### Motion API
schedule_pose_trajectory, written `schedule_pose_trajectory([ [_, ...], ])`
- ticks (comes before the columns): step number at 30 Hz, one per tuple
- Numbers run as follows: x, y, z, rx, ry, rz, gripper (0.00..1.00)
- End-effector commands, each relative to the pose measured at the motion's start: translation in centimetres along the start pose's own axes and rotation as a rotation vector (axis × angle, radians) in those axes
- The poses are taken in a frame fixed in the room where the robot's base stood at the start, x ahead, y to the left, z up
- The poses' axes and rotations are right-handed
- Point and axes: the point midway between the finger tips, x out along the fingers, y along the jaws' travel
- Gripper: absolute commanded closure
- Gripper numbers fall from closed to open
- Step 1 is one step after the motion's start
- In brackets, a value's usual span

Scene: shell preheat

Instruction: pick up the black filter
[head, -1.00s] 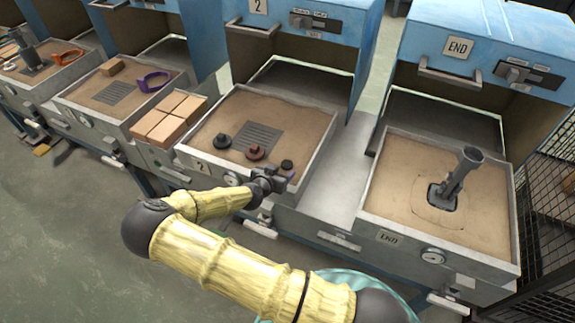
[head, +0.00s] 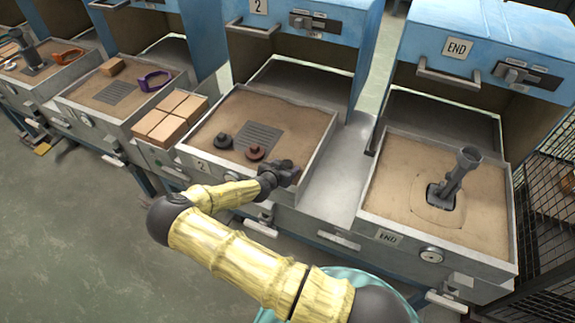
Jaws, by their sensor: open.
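A black filter-like round piece (head: 223,141) lies on the sand of station 2's tray, left of a slotted grate. A similar reddish-brown piece (head: 255,152) lies to its right, near the front of the tray. My gripper (head: 288,170) is open over the tray's front right corner, to the right of the reddish-brown piece. A third dark piece seen there earlier is now hidden by my gripper. I cannot tell whether it lies between the fingers.
The slotted grate (head: 258,137) lies in the sand behind the pieces. Tan bricks (head: 170,117) stand left of the tray. The END tray (head: 395,195), with a grey upright part (head: 456,178), is at the right. A wire cage (head: 545,215) borders it.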

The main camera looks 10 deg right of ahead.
Motion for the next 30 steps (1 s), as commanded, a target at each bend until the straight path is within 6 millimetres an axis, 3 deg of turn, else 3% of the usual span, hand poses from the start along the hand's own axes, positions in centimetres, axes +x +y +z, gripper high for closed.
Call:
schedule_pose_trajectory([
  [8, -0.02, 0.01, 0.00, 0.000, 0.000, 0.000, 0.37],
  [15, -0.02, 0.01, -0.01, 0.000, 0.000, 0.000, 0.83],
  [30, -0.39, -0.04, -0.72, 0.003, 0.000, 0.000, 0.83],
])
